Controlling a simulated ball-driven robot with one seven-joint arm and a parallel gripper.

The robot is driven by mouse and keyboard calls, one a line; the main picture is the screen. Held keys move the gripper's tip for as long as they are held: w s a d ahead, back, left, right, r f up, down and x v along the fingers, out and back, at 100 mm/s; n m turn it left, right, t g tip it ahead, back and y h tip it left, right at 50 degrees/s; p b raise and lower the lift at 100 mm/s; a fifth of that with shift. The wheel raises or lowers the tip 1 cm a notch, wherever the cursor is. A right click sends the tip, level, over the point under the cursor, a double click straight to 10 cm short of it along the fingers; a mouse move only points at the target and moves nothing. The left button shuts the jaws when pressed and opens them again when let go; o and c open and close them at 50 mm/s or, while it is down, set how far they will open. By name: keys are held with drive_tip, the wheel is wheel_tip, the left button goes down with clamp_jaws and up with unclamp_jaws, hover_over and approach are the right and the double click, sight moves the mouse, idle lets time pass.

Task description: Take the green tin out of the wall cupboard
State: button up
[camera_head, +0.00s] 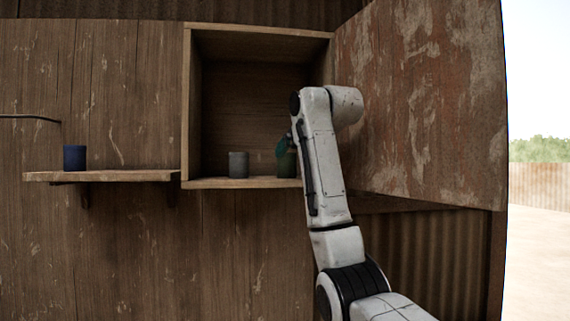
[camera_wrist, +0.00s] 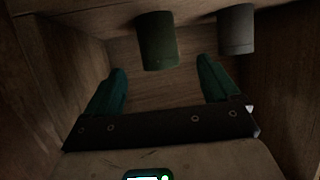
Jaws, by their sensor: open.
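The wooden wall cupboard (camera_head: 187,110) is open, with its door (camera_head: 425,100) swung out to the right. The green tin (camera_head: 287,165) stands on the cupboard floor at the right and is partly hidden by my arm and gripper. In the wrist view the green tin (camera_wrist: 158,42) appears at the top, beyond and between my two fingertips. My gripper (camera_head: 283,147) is at the cupboard opening, close to the tin. In the wrist view my gripper (camera_wrist: 162,75) has its teal fingers wide apart with nothing between them.
A grey tin (camera_head: 238,165) stands left of the green one, and also shows in the wrist view (camera_wrist: 236,30). A blue tin (camera_head: 74,158) stands on a wooden shelf (camera_head: 120,176) left of the cupboard. The open door is close on the right of my arm.

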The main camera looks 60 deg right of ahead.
sight(291, 156)
drive_tip(key=x, duration=0.2)
drive_tip(key=shift+w+d+p, duration=0.2)
drive_tip(key=shift+w+p, duration=0.05)
drive_tip(key=shift+p, duration=0.1)
drive_tip(key=p+x, duration=0.2)
drive_tip(key=x, duration=0.2)
drive_tip(key=shift+d+r+p, duration=0.1)
drive_tip(key=shift+r+p, duration=0.1)
drive_tip(key=shift+p, duration=0.15)
drive_tip(key=shift+w+d+f, duration=0.3)
drive_tip(key=shift+w+f, duration=0.05)
drive_tip(key=shift+w, duration=0.1)
drive_tip(key=shift+c, duration=0.3)
drive_tip(key=c, duration=1.2)
drive_tip(key=shift+o, duration=0.2)
drive_tip(key=shift+r, duration=0.1)
